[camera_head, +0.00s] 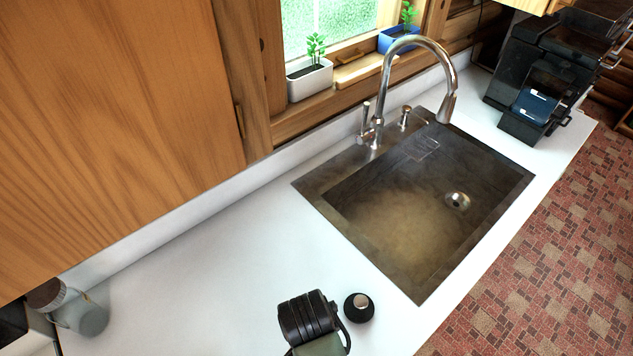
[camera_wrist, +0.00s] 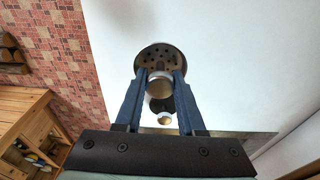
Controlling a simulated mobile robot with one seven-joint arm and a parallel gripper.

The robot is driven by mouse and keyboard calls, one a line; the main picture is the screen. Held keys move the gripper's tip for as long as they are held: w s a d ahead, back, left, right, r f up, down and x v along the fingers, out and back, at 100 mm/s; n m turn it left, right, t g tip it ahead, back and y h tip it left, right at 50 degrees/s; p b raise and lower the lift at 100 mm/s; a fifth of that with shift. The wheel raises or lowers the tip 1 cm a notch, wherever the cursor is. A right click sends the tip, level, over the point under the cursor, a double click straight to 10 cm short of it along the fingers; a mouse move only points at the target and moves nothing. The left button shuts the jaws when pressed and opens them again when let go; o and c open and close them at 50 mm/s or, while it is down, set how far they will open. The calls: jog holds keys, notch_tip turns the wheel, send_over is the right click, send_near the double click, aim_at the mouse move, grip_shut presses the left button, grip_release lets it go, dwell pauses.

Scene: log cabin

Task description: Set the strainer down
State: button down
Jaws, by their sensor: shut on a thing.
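In the wrist view, the strainer (camera_wrist: 160,53) is a dark round disc with several small holes and a pale metallic knob. My gripper (camera_wrist: 160,78) has its two blue fingers on either side of the knob and is shut on it. The white counter shows around the disc; I cannot tell whether the disc touches it. In the head view, the dark end of my arm is at the bottom middle, over the counter (camera_head: 190,270) left of the sink. The strainer and fingertips cannot be made out there.
A small black round object with a silver top (camera_head: 359,307) stands close to my arm's right. The sink (camera_head: 400,205) with its faucet (camera_head: 385,85) lies beyond. A jar (camera_head: 82,315) is at the far left. The counter between is clear.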

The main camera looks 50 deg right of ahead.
jog(key=shift+f, duration=2.7)
jog(key=shift+f, duration=0.15)
jog(key=c, duration=0.5)
grip_release()
jog(key=r, duration=0.4)
jog(key=a+r, duration=0.1)
jog(key=r, duration=0.6)
jog(key=shift+w+a+r, duration=0.2)
jog(key=shift+r, duration=0.45)
jog(key=shift+s, duration=0.1)
